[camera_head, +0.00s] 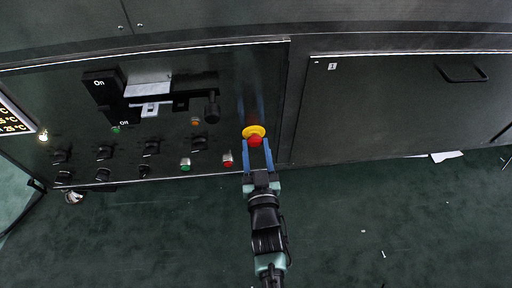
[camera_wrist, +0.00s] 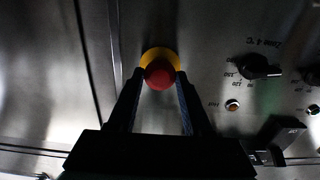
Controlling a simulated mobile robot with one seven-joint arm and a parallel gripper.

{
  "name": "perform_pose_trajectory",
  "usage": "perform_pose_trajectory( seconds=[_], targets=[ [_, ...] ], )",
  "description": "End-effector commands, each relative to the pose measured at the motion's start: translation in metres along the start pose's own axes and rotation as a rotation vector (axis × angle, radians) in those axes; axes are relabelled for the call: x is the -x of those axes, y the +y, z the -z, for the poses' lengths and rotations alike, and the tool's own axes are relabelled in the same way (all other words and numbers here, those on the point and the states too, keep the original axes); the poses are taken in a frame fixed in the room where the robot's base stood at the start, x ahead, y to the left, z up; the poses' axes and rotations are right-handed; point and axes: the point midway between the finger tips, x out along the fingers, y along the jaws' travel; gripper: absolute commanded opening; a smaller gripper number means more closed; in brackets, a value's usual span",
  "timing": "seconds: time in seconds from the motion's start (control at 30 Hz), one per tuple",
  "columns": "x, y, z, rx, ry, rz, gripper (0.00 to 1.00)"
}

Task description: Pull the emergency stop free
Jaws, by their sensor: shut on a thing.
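The emergency stop (camera_head: 255,141) is a red mushroom button on a yellow round plate (camera_head: 253,131), on the dark control panel. It also shows in the wrist view, where the red head (camera_wrist: 159,75) sits in front of the yellow plate (camera_wrist: 158,56). My gripper (camera_head: 257,150) reaches up to it with two blue fingers. In the wrist view the fingertips (camera_wrist: 159,80) lie on the left and right sides of the red head, shut on it. Whether the button is pressed in or out cannot be told.
A red button (camera_head: 228,160) and a green button (camera_head: 185,164) sit left of the gripper. Several black knobs and a large On/Off lever switch (camera_head: 212,107) stick out further left. A flat door with a handle (camera_head: 461,74) is at right. The floor (camera_head: 370,215) is mostly clear.

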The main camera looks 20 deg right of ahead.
Motion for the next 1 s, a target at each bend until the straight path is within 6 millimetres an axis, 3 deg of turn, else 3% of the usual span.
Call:
perform_pose_trajectory(
  seconds=[0.77,0.8,0.93,1.0],
  targets=[
    [0.014,0.000,-0.001,0.000,-0.001,0.000,0.00],
    [0.014,0.000,-0.001,0.000,-0.001,0.000,0.55],
    [0.014,0.000,-0.001,0.000,-0.001,0.000,0.79],
    [0.014,0.000,-0.001,0.000,-0.001,0.000,0.81]
  ],
)
